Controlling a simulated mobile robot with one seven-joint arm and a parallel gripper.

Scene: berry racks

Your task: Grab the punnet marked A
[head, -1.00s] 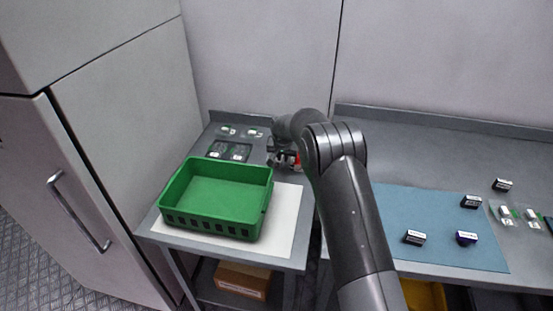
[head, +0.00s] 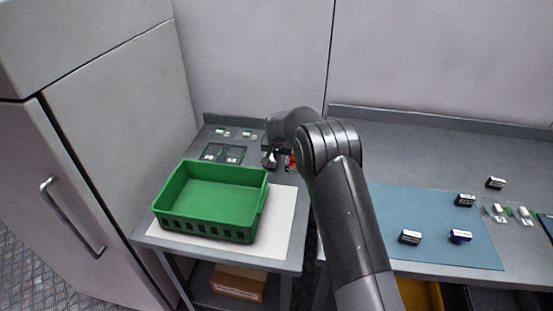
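Several small clear punnets stand at the back of the left table, among them a front one (head: 233,155) and a back one (head: 221,133). Their labels are too small to read, so I cannot tell which is marked A. My gripper (head: 270,160) is low over the left table, to the right of these punnets and behind the green crate. My arm partly covers it, and its fingers are too small and dark to read. A small red thing (head: 292,162) shows beside it, partly hidden.
An empty green crate (head: 212,237) stands on a white mat (head: 285,215) at the table's front. On the right bench, a blue mat (head: 440,215) holds small dark labelled blocks (head: 410,237); more clear punnets (head: 498,212) stand at its right. A fridge-like cabinet (head: 110,150) borders the left.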

